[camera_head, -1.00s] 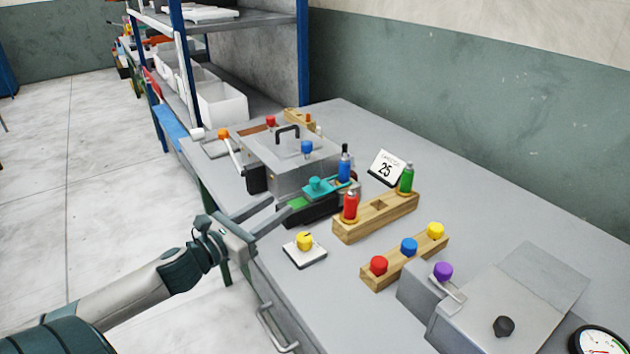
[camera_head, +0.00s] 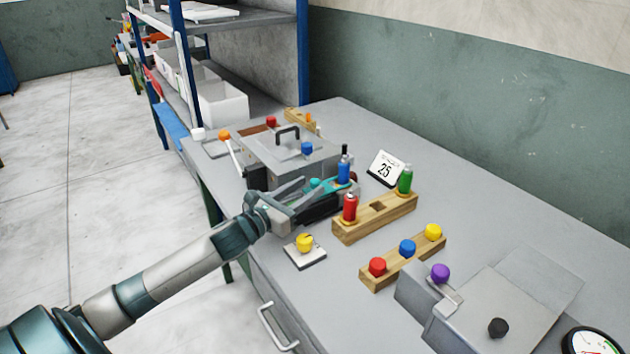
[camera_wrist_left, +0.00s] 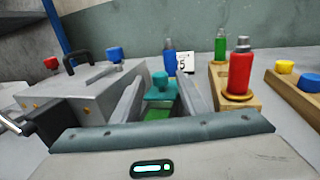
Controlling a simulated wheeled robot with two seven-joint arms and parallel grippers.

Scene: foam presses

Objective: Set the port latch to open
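The teal latch with its round knob (camera_head: 317,184) sits at the front of the grey press (camera_head: 290,165), beside a blue bottle (camera_head: 344,172). I take this teal part for the port latch. In the left wrist view the teal knob (camera_wrist_left: 160,80) shows between the two fingers, with a green surface (camera_wrist_left: 157,114) below it. My left gripper (camera_head: 309,194) is open, with one finger on each side of the knob; I cannot tell whether either finger touches it. The fingers partly hide the latch in the head view. My right gripper is not in view.
A wooden rack (camera_head: 375,219) with red and green bottles stands close right of the latch. A yellow knob on a white plate (camera_head: 305,244) lies nearer the table's front edge. A wooden block with coloured buttons (camera_head: 405,262) and another grey box (camera_head: 500,305) are farther right.

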